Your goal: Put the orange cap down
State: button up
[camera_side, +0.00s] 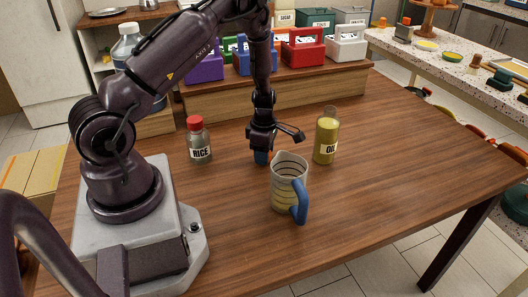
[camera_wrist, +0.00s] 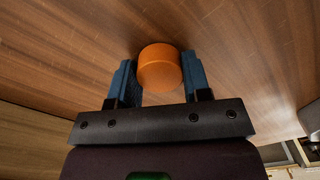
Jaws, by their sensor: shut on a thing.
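The orange cap (camera_wrist: 160,68) is between the two blue fingers of my gripper (camera_wrist: 160,80) in the wrist view. The gripper is shut on it, with a finger against each side. In the side view my gripper (camera_side: 262,158) points down low over the wooden table, behind the measuring jug. I cannot tell whether the cap touches the table.
A measuring jug (camera_side: 287,185) with a blue handle stands just in front of my gripper. An oil bottle (camera_side: 326,142) without a visible cap stands to the right. A red-capped rice jar (camera_side: 199,146) stands to the left. The table's right side (camera_side: 410,150) is clear.

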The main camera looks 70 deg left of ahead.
jog(key=shift+f, duration=0.1)
jog(key=o, duration=1.1)
